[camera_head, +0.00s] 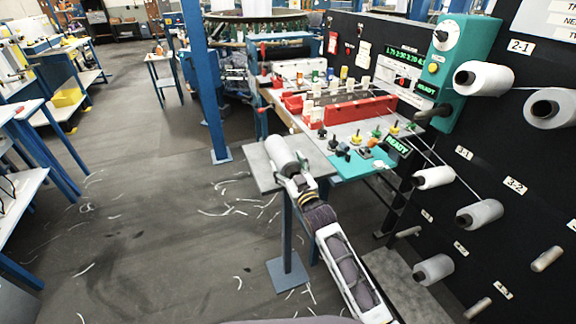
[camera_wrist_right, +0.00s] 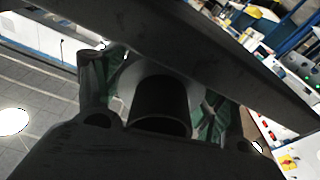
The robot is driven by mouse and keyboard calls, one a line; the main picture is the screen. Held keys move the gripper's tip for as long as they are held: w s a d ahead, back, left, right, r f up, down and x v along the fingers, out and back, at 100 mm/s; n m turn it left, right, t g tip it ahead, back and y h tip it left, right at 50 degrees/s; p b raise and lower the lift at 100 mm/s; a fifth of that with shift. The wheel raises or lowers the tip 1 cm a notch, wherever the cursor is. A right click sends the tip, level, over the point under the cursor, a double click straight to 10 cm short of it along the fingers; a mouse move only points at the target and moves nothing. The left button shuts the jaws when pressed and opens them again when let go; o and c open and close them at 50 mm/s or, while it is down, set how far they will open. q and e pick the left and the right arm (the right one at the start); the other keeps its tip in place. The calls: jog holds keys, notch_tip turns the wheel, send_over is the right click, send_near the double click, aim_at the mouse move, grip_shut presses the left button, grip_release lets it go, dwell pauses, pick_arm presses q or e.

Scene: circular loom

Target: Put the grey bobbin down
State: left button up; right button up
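The grey bobbin (camera_head: 283,155) is at the small grey table (camera_head: 262,180) left of the loom, lying tilted in the head view. My right gripper (camera_head: 292,178) is at its near end, with the fingers closed around it. In the right wrist view the bobbin's dark core end (camera_wrist_right: 160,103) and a pale part behind it sit between the two fingers of the right gripper (camera_wrist_right: 155,85). Whether the bobbin touches the tabletop cannot be told. My left gripper is not in view.
A blue post (camera_head: 205,85) stands behind the small table. The loom bench with red trays (camera_head: 350,110) is to its right. White bobbins (camera_head: 484,79) hang on pegs of the black panel at right. Open floor with thread scraps lies to the left.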

jog(key=shift+o, duration=0.9)
jog(key=shift+r, duration=0.1)
jog(key=shift+s+d, duration=0.15)
jog(key=shift+s, duration=0.3)
jog(key=shift+v, duration=1.1)
jog(key=shift+s+d, duration=0.2)
jog(key=shift+s, duration=0.45)
jog(key=s, duration=0.1)
send_near(294, 174)
jog(key=shift+a+r, duration=0.6)
jog(key=shift+r, duration=0.4)
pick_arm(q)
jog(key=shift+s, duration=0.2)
pick_arm(e)
jog(key=shift+w, duration=0.2)
